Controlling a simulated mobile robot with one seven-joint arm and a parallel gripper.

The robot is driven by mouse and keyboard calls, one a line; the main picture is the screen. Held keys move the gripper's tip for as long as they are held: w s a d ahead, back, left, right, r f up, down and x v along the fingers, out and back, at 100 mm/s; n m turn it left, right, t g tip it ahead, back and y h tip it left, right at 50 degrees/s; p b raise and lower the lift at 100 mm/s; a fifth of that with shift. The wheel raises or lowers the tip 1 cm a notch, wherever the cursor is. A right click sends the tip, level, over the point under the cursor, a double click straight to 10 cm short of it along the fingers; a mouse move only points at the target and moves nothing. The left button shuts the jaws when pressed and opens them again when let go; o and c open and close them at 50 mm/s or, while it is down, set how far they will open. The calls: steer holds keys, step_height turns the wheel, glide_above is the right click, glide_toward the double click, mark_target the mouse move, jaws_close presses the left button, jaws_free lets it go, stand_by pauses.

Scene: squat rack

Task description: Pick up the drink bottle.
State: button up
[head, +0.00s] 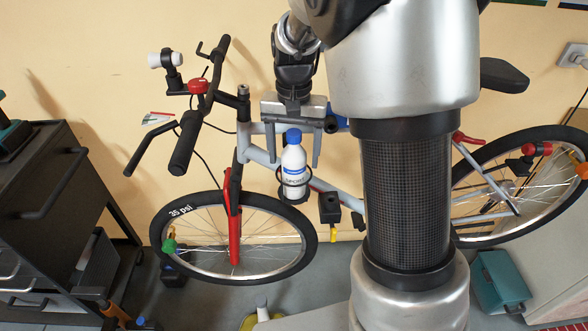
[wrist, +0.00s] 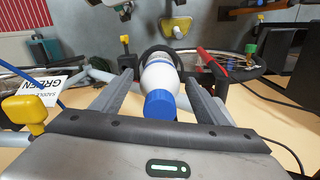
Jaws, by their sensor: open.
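The drink bottle (head: 293,168) is white with a blue cap and stands nearly upright in a dark ring holder on the bicycle's frame (head: 262,156). My gripper (head: 297,163) is open, with one finger on each side of the bottle's upper part in the head view. In the wrist view the bottle (wrist: 160,82) lies between the two open fingers (wrist: 161,100), its blue cap toward the gripper's palm. A gap shows beside the bottle, and I cannot tell whether a finger touches it. The bottle's lower end is partly hidden by the ring holder.
The bicycle's front wheel (head: 303,244) and handlebar (head: 187,140) are left of my gripper. A dark tool cabinet (head: 50,200) stands at the far left. A teal box (head: 500,280) sits on the floor at right. The beige wall is close behind the bicycle.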

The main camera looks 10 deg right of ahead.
steer(key=shift+f, duration=0.5)
steer(key=c, duration=1.3)
